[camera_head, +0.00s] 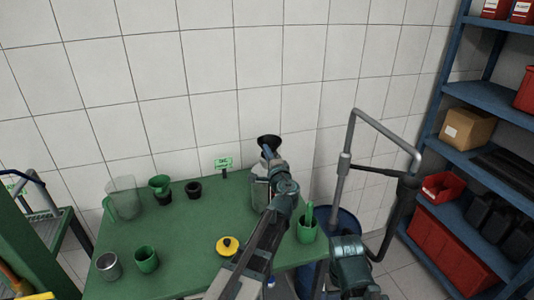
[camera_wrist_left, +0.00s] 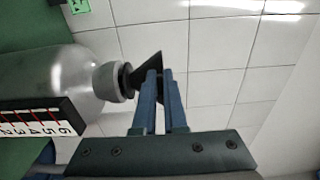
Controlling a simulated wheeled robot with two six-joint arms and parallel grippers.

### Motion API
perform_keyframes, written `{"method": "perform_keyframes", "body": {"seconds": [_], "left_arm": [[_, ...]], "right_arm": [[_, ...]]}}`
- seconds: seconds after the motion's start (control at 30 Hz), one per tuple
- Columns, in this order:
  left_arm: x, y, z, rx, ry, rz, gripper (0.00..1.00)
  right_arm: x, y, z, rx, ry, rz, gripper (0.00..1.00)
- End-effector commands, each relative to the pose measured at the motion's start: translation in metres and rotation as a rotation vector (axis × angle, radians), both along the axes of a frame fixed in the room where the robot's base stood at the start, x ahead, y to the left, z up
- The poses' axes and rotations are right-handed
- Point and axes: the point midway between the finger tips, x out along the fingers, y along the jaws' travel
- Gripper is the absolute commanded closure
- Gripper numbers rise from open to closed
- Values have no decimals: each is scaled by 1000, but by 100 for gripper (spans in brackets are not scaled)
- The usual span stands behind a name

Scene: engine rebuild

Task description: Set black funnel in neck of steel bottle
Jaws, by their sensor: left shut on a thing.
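The black funnel (camera_head: 269,140) is held in my left gripper (camera_head: 267,153), wide mouth up, above the steel bottle (camera_head: 258,193). The bottle stands at the back right of the green table, partly hidden behind my left arm. In the left wrist view the bottle (camera_wrist_left: 75,75) lies sideways in the picture, its dark-ringed neck (camera_wrist_left: 121,81) facing the funnel (camera_wrist_left: 150,66). The blue fingers (camera_wrist_left: 160,88) are shut on the funnel. Its narrow end is at the neck's mouth; I cannot tell whether it is inside. My right gripper's fingers are not in view.
The green table (camera_head: 190,235) also holds a clear jug (camera_head: 122,197), green cups (camera_head: 146,259), a metal cup (camera_head: 108,265), a yellow-and-black item (camera_head: 228,246) and a green container (camera_head: 307,229). A blue drum (camera_head: 345,222) and loaded blue shelves (camera_head: 490,100) stand to the right.

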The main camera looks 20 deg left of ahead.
Motion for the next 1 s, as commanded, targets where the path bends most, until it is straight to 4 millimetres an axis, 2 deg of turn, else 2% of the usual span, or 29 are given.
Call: {"method": "perform_keyframes", "body": {"seconds": [0.6, 0.63, 0.67, 1.0], "left_arm": [[0, 0, -12, 0, 0, 0, 100], [0, 0, -11, 0, 0, 0, 86], [0, 0, -11, 0, 0, 0, 80], [-2, -1, -11, 0, 0, 0, 79]], "right_arm": [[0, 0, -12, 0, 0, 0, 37], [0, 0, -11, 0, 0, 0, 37], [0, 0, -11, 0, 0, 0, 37], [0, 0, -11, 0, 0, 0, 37]]}}
